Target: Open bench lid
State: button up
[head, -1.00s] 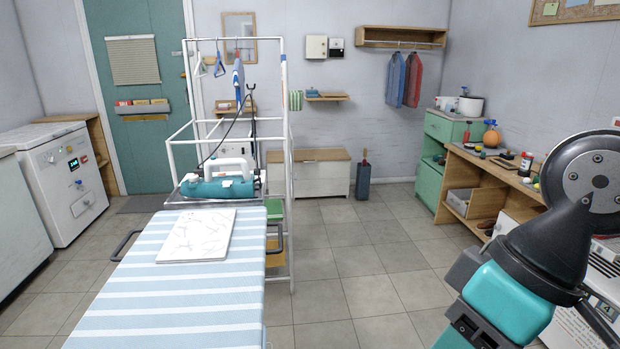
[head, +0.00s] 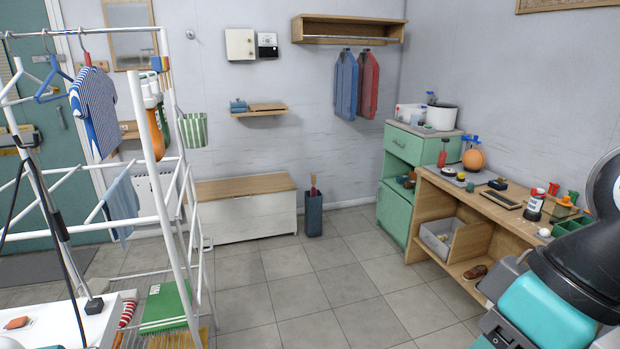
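The bench (head: 248,217) is a low white box against the back wall, with a flat wooden lid (head: 240,184) on top. The lid is down. The bench's left end is partly hidden behind the white rack. My arm shows at the right edge in teal and black, far from the bench and nearer to me. My gripper is not in the head view.
A white drying rack (head: 163,200) with hanging clothes stands at the left. A dark bin (head: 313,214) stands close to the bench's right end. A green cabinet (head: 396,210) and wooden worktable (head: 480,222) line the right wall. The tiled floor (head: 335,275) between is clear.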

aim_at(223, 189)
jog(key=u, duration=0.05)
jog(key=i, duration=2.1)
jog(key=u, duration=0.55)
jog(key=i, duration=2.25)
jog(key=u, duration=0.4)
